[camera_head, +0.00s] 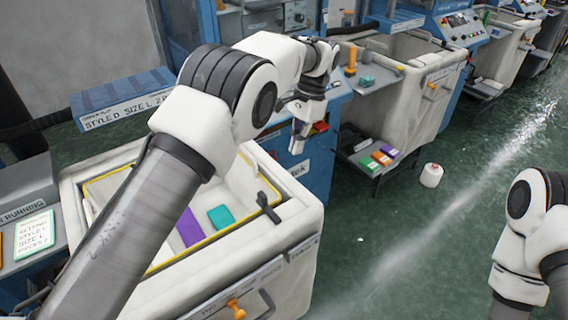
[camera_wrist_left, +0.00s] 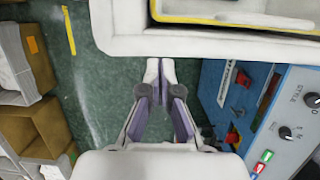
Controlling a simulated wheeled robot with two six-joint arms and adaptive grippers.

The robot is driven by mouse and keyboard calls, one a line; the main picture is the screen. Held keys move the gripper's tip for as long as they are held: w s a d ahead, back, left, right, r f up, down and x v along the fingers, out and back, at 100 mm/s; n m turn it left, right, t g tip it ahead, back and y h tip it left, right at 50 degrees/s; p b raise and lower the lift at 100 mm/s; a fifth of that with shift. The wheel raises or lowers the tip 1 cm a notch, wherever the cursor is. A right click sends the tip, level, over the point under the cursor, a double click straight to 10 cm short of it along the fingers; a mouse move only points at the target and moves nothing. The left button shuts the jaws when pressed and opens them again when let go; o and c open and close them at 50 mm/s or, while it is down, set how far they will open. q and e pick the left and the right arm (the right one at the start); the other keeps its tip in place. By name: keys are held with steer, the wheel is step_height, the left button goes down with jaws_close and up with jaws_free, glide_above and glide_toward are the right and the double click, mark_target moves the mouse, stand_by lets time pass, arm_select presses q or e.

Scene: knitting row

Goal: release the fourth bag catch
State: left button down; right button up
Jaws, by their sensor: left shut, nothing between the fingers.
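My left gripper (camera_head: 297,142) is shut and empty, above the floor gap beside a blue machine front and past the near white bin-like bag. In the left wrist view its fingertips (camera_wrist_left: 160,70) are together, just below the white rim (camera_wrist_left: 215,40). The near bag (camera_head: 300,222) has a yellow-lined opening, a black strap-like piece (camera_head: 268,206) on its rim and an orange catch (camera_head: 236,309) on its front. A farther bag (camera_head: 412,105) also has an orange catch (camera_head: 432,86). Which catch is the fourth I cannot tell. My right gripper is out of view.
Purple (camera_head: 190,228) and teal (camera_head: 220,216) pieces lie in the near bag. The blue machine panel (camera_wrist_left: 262,110) with knobs and a red switch is close right of the fingers. Cardboard boxes (camera_wrist_left: 40,125) stand at left. A white jug (camera_head: 431,175) stands on open green floor.

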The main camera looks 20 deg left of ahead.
arm_select(q)
steer(key=s+r, duration=0.2)
steer(key=s, duration=0.1)
steer(key=p, duration=0.3)
glide_toward(268, 206)
steer(key=w+d+f, duration=0.1)
steer(key=w+f, duration=0.3)
steer(key=f, duration=0.1)
steer(key=shift+s+a+f+p, duration=0.15)
steer(key=shift+s+a+p, duration=0.2)
steer(key=shift+s+a, duration=0.2)
steer(key=shift+s+a+f+p, duration=0.15)
steer(key=shift+s+a+p, duration=0.25)
steer(key=shift+s, duration=0.3)
steer(key=shift+s+a, duration=0.25)
steer(key=shift+s, duration=0.2)
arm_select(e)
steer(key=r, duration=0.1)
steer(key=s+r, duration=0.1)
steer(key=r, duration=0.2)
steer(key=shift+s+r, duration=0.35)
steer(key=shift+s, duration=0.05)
arm_select(q)
steer(key=shift+w+f, duration=0.1)
